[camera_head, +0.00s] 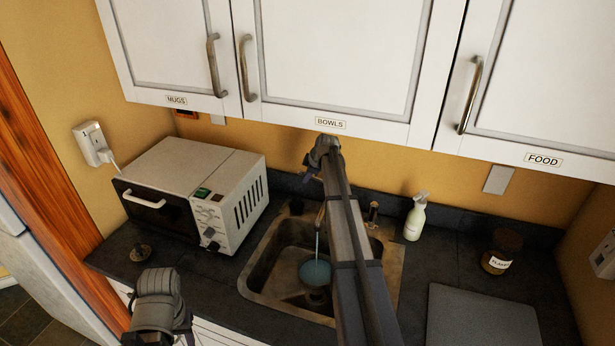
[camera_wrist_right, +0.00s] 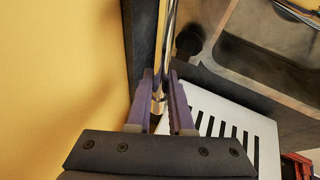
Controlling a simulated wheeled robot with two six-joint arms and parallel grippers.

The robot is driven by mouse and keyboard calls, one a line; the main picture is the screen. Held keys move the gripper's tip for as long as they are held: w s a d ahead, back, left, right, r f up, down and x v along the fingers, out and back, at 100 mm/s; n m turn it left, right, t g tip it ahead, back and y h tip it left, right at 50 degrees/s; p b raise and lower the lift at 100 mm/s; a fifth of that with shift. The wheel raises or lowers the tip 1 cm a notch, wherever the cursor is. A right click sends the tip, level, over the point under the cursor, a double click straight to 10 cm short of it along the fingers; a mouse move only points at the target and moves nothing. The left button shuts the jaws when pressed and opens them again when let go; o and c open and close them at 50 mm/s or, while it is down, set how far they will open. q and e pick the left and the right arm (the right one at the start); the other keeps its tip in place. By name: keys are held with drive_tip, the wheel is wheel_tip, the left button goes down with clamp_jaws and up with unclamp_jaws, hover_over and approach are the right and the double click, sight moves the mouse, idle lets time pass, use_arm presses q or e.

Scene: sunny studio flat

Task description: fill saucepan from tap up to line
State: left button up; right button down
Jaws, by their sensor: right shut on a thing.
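The saucepan (camera_head: 316,290) stands in the sink (camera_head: 270,288), partly hidden by my right arm. A thin blue stream (camera_head: 318,242) falls from the tap (camera_head: 320,217) into it, and blue water (camera_head: 315,272) shows inside. I cannot make out the line or the exact level. My right gripper (camera_head: 309,175) is behind the sink at the tap. In the right wrist view its purple fingers (camera_wrist_right: 160,95) are shut on a slim metal part of the tap (camera_wrist_right: 168,40). My left arm shows at the lower left of the head view, but its gripper does not.
A toaster oven (camera_head: 190,190) stands left of the sink. White cupboards (camera_head: 340,60) hang above. A small dark round thing (camera_head: 140,252) lies on the left counter.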

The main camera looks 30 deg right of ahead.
idle(0.5)
drive_tip(key=shift+w+f+g+h, duration=0.1)
drive_tip(key=shift+f+g+h, duration=0.2)
drive_tip(key=shift+f+g, duration=0.15)
drive_tip(key=c, duration=0.8)
unclamp_jaws()
drive_tip(key=shift+r, duration=0.15)
drive_tip(key=p+v, duration=0.6)
drive_tip(key=v, duration=0.1)
drive_tip(key=shift+s+a+r+p, duration=0.1)
drive_tip(key=shift+s+r+p, duration=0.15)
drive_tip(key=shift+p, duration=0.15)
drive_tip(key=shift+f, duration=0.1)
